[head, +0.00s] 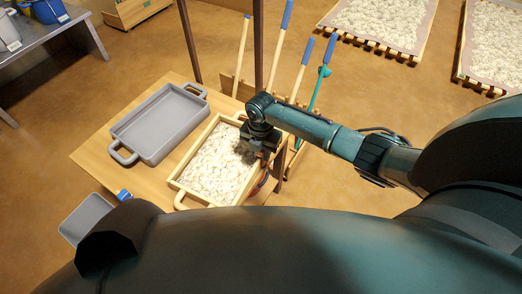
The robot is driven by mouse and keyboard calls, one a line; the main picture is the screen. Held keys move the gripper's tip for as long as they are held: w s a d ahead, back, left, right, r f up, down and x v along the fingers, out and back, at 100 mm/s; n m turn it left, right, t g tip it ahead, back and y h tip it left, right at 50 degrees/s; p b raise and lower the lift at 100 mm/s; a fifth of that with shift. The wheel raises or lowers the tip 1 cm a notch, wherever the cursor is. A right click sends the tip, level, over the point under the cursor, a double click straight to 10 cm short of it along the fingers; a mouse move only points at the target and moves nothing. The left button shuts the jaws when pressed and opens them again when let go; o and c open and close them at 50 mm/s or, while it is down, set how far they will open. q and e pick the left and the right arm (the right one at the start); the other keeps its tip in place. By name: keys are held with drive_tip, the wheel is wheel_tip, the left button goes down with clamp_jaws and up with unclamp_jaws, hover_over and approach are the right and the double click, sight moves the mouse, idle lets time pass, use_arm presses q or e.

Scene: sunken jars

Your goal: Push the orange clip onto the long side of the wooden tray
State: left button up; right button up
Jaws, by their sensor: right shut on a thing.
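The wooden tray (184,186) is a pale rectangular frame with end handles, filled with whitish lumpy material, and stands on the wooden table. My right gripper (258,150) points down over the tray's right long side, near its far end. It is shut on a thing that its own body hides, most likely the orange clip. I cannot make out the clip anywhere else, nor whether it touches the tray's rim. My left gripper is not in view.
A grey tray with handles (126,131) stands left of the wooden tray on the table (92,153). A small blue item (124,195) is at the near edge, beside a grey bin (84,217). Blue-tipped poles (279,45) stand behind the table.

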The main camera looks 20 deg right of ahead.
drive_tip(key=shift+f, duration=0.35)
drive_tip(key=shift+s+f, duration=0.15)
drive_tip(key=shift+f, duration=0.15)
idle(0.7)
drive_tip(key=shift+f, duration=0.1)
clamp_jaws()
drive_tip(key=shift+o, duration=1.5)
unclamp_jaws()
drive_tip(key=c, duration=0.4)
drive_tip(key=o, duration=0.4)
drive_tip(key=shift+r, duration=0.2)
drive_tip(key=o, duration=0.7)
